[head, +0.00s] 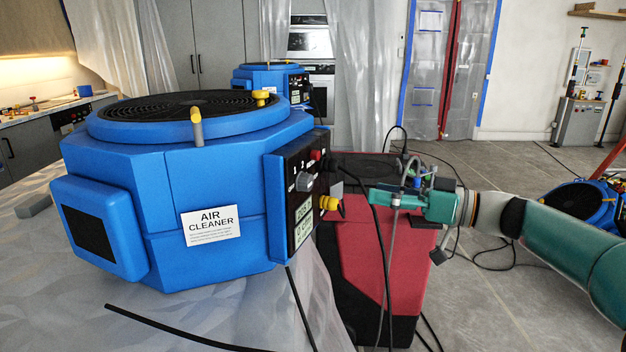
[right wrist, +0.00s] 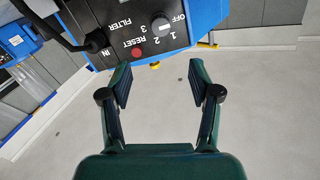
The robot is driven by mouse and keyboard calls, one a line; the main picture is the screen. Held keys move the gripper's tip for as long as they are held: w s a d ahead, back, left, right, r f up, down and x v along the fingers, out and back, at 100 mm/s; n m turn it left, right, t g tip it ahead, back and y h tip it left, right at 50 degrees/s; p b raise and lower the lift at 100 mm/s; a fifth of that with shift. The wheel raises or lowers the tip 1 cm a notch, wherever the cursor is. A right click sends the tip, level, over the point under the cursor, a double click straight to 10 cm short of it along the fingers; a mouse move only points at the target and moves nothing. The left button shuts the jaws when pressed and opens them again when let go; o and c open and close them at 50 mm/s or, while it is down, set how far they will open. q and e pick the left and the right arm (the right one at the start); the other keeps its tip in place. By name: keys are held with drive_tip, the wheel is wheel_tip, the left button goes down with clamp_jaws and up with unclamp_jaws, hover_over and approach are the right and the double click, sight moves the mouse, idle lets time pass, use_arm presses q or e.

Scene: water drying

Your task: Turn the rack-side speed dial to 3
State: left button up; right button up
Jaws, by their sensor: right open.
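The large blue air cleaner (head: 170,170) stands on the plastic-covered surface at the left. Its dark control panel (head: 297,190) faces right and bears a grey dial (head: 303,181). In the right wrist view a panel appears upside down, with a dial (right wrist: 160,23) marked OFF, 1, 2 and 3. Its exact setting is too small to tell. My right gripper (head: 372,197) is to the right of the panel, apart from the dial. In the right wrist view its open, empty fingers (right wrist: 160,76) lie below the panel. My left gripper is not in view.
A red reset button (right wrist: 137,52) sits near the dial, and a black cable (right wrist: 52,27) plugs in by IN. Another blue cleaner (head: 268,78) stands behind, and one (head: 578,203) at right. Cables hang near my gripper.

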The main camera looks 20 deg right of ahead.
sight(311, 182)
drive_tip(key=p+x, duration=0.3)
drive_tip(key=x, duration=1)
drive_tip(key=shift+w+a, duration=0.2)
drive_tip(key=c, duration=1)
drive_tip(key=shift+a, duration=0.1)
drive_tip(key=shift+c, duration=0.8)
